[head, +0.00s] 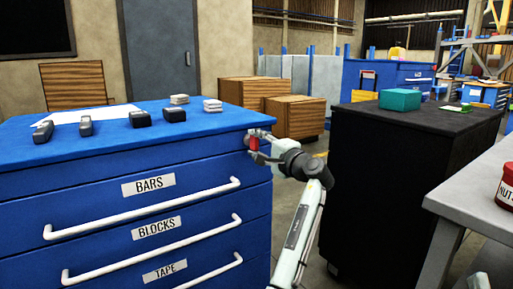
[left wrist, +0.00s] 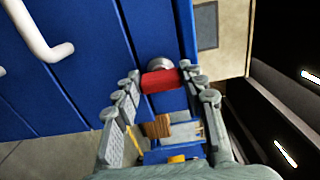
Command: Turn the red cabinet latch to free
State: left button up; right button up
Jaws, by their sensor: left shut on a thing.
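The red latch (head: 254,143) sits at the upper right corner of the blue cabinet's (head: 80,215) front, just below the top edge. In the head view it looks roughly upright. My left gripper (head: 257,143) is shut on it, with the fingers on either side. In the left wrist view the red latch (left wrist: 160,80) lies across between the fingertips of my left gripper (left wrist: 163,85). A round silver knob (left wrist: 160,63) shows right behind it. The gripper partly hides the latch in the head view. My right gripper does not show.
The cabinet front has white drawer handles (head: 150,209) below the latch. Small dark blocks (head: 143,118) and paper (head: 90,116) lie on its top. A black cabinet (head: 400,150) stands to the right, across a floor gap. A grey table (head: 470,190) is at the right edge.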

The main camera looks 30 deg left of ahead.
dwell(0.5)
pick_arm(q)
jog(key=o, duration=1.2)
jog(key=shift+c, duration=0.2)
jog(key=v, duration=1.2)
